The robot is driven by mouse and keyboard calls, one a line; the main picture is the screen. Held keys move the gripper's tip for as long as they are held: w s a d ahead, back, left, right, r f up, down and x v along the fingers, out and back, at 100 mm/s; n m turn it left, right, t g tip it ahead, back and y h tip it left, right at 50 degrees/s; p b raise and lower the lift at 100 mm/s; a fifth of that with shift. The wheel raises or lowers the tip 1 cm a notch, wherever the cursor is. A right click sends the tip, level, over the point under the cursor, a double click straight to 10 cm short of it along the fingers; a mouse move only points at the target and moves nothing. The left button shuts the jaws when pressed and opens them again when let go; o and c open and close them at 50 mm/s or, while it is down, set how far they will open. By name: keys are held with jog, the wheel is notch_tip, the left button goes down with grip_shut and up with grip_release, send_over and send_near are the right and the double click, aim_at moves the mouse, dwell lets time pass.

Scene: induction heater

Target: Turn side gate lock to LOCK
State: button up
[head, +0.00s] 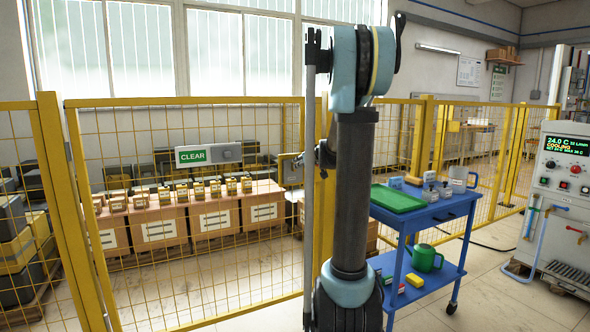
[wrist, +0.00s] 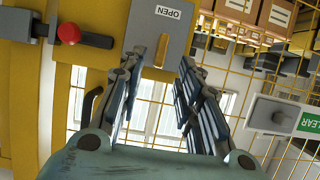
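The wrist view shows a grey lock plate (wrist: 143,35) on the yellow gate post, with a white label reading OPEN, upside down in the picture. My gripper (wrist: 165,62) is open, its two fingers apart in front of the lower part of this plate. No LOCK label is visible.
A black bolt with a red knob (wrist: 69,33) sits on the post beside the plate. A CLEAR sign (head: 194,156) hangs on the yellow mesh fence. A blue cart (head: 440,213) with a green tray (head: 398,199) stands right of my arm.

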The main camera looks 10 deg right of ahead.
jog(key=shift+x, duration=3.5)
jog(key=shift+c, duration=0.6)
grip_shut()
